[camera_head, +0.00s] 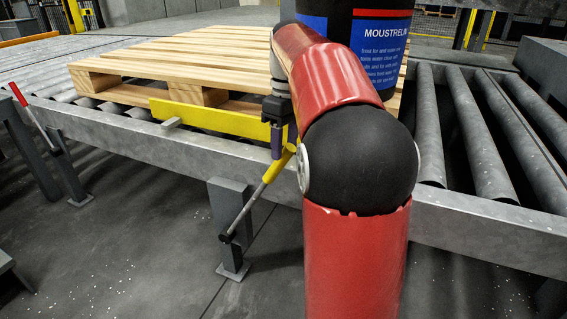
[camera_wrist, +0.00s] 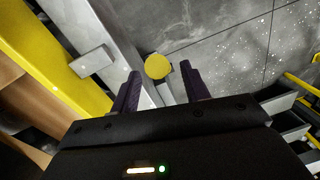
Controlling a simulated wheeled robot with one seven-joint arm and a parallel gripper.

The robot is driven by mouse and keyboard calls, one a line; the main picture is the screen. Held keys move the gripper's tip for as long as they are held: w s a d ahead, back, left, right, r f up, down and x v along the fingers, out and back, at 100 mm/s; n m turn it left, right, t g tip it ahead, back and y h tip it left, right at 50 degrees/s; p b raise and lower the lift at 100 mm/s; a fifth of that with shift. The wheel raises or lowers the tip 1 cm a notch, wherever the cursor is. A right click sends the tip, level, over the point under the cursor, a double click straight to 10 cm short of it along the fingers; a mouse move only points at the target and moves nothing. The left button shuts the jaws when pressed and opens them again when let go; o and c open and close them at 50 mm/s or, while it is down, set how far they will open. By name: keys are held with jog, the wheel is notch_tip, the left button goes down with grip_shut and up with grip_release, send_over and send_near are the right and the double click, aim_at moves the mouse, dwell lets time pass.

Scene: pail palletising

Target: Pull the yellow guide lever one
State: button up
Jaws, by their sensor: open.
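The lever (camera_head: 252,199) is a grey rod with a yellow upper end (camera_head: 279,165). It leans up and right in front of the conveyor's side rail, and its lower end is dark. In the wrist view the round yellow end (camera_wrist: 157,66) shows between the tips of my gripper (camera_wrist: 161,79), with a grey part below it. The two purple fingers are apart, one on each side, with visible gaps. My gripper (camera_head: 277,145) is open at the lever's upper end in the head view, partly hidden by my red arm. I cannot tell how deep the yellow end sits between the fingers.
A yellow guide plate (camera_head: 208,117) with a grey tab runs along the rail beside a wooden pallet (camera_head: 190,52). A dark blue pail (camera_head: 383,45) stands on the pallet behind my arm. Bare rollers (camera_head: 477,135) lie right. A red-handled lever (camera_head: 28,107) is far left. The front floor is clear.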

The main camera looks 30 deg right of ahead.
aim_at(284, 157)
jog(key=shift+s+a+f+b, duration=0.15)
jog(key=shift+f+b, duration=0.25)
jog(key=shift+f, duration=1.5)
grip_shut()
